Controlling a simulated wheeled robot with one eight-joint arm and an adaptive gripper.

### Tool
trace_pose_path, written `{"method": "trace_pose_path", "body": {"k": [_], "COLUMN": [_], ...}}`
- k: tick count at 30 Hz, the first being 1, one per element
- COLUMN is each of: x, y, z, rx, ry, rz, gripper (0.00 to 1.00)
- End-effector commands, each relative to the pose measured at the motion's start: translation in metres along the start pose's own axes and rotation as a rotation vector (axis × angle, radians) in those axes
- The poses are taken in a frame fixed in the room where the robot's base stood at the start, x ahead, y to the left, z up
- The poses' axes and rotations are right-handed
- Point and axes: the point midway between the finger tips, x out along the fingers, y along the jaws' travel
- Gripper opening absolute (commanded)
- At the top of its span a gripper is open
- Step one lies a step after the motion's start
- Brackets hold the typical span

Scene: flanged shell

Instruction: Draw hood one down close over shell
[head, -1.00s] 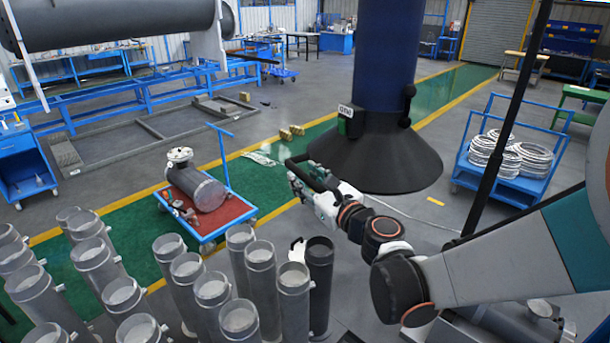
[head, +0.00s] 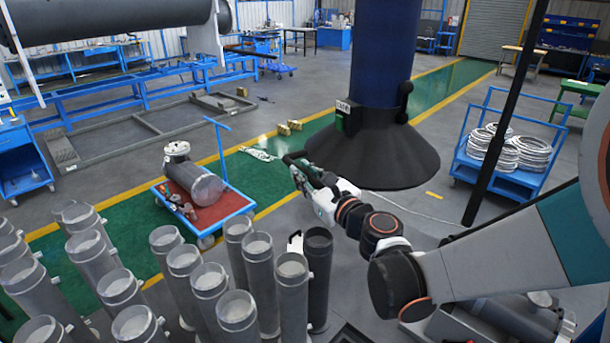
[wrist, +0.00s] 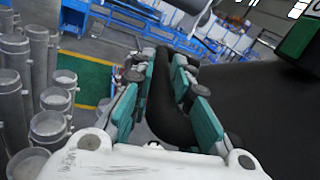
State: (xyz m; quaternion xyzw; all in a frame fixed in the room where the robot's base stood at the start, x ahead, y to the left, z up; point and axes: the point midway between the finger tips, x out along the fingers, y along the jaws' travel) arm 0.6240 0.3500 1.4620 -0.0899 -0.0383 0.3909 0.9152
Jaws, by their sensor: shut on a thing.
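The hood (head: 375,155) is a wide black cone under a thick blue duct (head: 381,50), with a small label box (head: 343,108) too small to read surely. It hangs above the floor, right of the shell (head: 205,187). The shell is a grey flanged cylinder lying on a red-topped blue cart (head: 212,218). My gripper (head: 298,168) is at the hood's left side, shut on a black handle. In the wrist view the black handle bar (wrist: 165,110) runs between the teal jaws, and the dark hood (wrist: 265,105) fills the right side. The handle's join to the hood is unclear.
Several upright grey tubes (head: 187,268) stand at the front left. A blue trolley with wire coils (head: 494,147) stands at the right. A dark slanted pole (head: 505,120) crosses the view. The green lane (head: 110,215) between cart and hood holds small brass-coloured blocks and a pale sheet.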

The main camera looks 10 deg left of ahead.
Motion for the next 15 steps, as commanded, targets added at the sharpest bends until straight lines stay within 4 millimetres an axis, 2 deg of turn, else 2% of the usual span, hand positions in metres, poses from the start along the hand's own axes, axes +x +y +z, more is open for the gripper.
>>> {"method": "trace_pose_path", "body": {"k": [1,8,15], "x": [-0.001,-0.001,0.000], "y": [0.003,0.012,0.023], "z": [-0.014,-0.059,-0.113], "rx": [-0.001,-0.002,-0.002], "ry": [0.000,0.001,0.001], "rz": [0.000,0.000,0.001], "gripper": [0.00,0.00,0.00]}}
